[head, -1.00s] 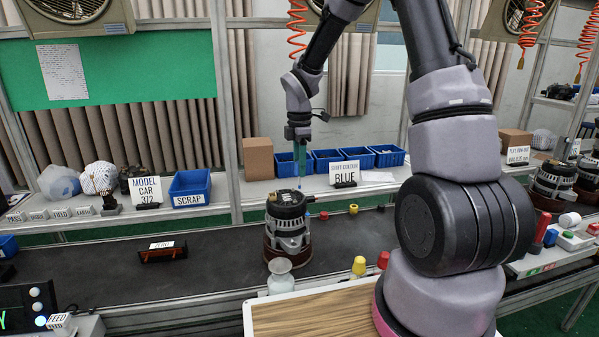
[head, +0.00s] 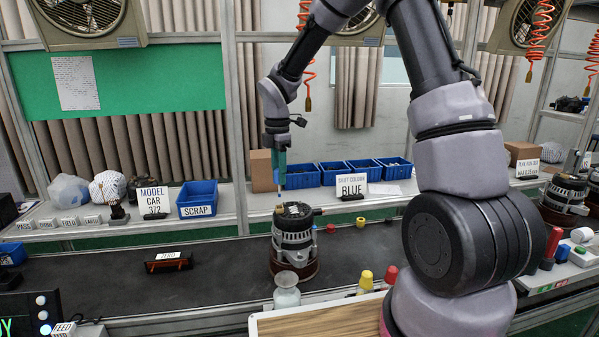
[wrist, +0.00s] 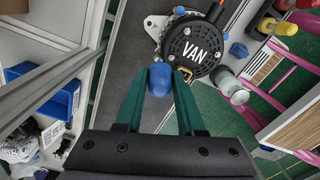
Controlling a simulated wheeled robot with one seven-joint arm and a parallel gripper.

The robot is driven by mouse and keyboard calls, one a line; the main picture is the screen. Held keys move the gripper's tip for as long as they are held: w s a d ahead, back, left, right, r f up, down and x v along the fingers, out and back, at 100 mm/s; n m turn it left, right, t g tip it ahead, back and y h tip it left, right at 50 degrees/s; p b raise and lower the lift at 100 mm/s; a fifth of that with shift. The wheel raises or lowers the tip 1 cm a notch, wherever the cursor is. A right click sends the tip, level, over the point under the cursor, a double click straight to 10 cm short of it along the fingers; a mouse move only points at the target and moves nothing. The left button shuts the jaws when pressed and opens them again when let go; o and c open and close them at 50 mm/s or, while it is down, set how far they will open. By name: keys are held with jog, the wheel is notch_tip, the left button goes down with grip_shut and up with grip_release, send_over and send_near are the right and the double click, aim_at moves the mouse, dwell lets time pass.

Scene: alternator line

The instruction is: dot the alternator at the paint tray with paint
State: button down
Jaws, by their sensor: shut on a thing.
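The alternator (head: 293,232), a ribbed metal body with a black top, stands upright on a dark round base on the belt. Its black face reads VAN in the wrist view (wrist: 196,47). My gripper (head: 278,165) is above and slightly left of it, shut on a blue-tipped dauber (wrist: 160,77) that shows between the green fingertips. The blue tip points down and appears just above the alternator's top; I cannot tell contact. Small blue bits show at the alternator's edge in the wrist view. A sign (head: 351,185) reads SHIFT COLOUR BLUE. No paint tray is clearly identifiable.
A pale jar (head: 287,287) stands before the alternator. Yellow (head: 365,281) and red (head: 390,274) capped items are to its right. Blue bins (head: 335,172) and a SCRAP bin (head: 197,197) line the back shelf.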

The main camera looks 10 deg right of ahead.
jog(key=shift+s+a+n, duration=0.1)
jog(key=shift+a+n, duration=0.2)
jog(key=shift+a, duration=0.5)
jog(key=shift+f, duration=0.1)
jog(key=shift+f, duration=1.95)
jog(key=shift+f, duration=0.45)
jog(key=shift+r, duration=2.5)
